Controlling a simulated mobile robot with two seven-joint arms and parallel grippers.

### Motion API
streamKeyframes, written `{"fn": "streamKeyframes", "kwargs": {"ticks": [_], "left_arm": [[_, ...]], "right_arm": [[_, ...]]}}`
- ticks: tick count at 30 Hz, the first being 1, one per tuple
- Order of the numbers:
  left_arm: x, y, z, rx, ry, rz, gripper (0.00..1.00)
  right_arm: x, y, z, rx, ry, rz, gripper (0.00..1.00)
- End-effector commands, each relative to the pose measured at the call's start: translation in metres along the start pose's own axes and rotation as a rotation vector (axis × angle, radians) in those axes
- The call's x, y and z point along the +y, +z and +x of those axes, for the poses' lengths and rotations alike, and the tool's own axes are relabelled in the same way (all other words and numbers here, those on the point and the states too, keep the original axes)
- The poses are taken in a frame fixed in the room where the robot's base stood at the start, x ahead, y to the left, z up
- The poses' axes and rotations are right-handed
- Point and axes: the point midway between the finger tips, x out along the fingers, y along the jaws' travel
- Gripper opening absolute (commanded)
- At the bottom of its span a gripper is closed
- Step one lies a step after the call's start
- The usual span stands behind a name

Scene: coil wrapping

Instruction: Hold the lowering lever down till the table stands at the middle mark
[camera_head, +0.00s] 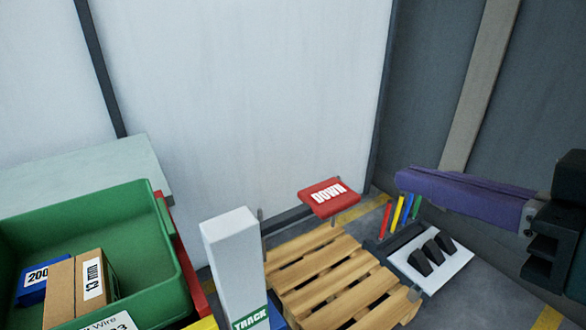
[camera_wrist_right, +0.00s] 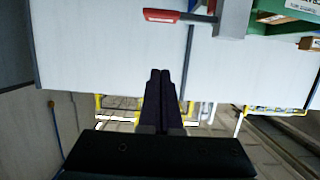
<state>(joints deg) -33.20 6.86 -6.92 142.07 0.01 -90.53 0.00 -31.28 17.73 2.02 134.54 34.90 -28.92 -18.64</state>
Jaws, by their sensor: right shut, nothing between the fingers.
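The red lever plate marked DOWN (camera_head: 322,190) sits on a thin post above the wooden pallet, right of centre in the head view. It also shows edge-on as a red strip at the top of the right wrist view (camera_wrist_right: 174,16). My right gripper (camera_head: 402,178) comes in from the right with its long purple fingers together and empty. Its tips are apart from the lever, to its right in the picture. The closed fingers also show in the right wrist view (camera_wrist_right: 160,72). My left gripper is not in view. I cannot make out the middle mark or the table's height.
A green crate (camera_head: 165,240) with boxes stands at left, before a pale grey-green surface (camera_head: 100,170). A grey column marked TRACK (camera_head: 232,250) stands beside a wooden pallet (camera_head: 325,275). Coloured sticks (camera_head: 397,212) and a white board with black pieces (camera_head: 455,262) lie below my right gripper.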

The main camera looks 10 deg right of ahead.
Motion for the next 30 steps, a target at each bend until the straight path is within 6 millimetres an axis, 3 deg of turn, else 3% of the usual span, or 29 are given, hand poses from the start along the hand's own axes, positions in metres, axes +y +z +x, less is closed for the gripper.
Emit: {"fn": "streamKeyframes", "kwargs": {"ticks": [1, 3, 19, 23, 30], "left_arm": [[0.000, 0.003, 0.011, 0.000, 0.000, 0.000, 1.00], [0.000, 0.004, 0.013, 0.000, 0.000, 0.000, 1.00], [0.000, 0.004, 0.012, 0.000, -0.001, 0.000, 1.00], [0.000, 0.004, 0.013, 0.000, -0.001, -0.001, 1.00], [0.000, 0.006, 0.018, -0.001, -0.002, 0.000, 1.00]], "right_arm": [[0.001, 0.009, 0.003, 0.011, 0.002, 0.000, 0.00], [0.002, 0.009, 0.004, 0.021, 0.004, 0.000, 0.00], [0.004, 0.007, 0.010, 0.028, 0.008, 0.002, 0.00], [0.003, 0.006, 0.026, 0.030, 0.007, 0.003, 0.00], [0.003, 0.005, 0.076, 0.030, 0.006, 0.005, 0.00]]}}
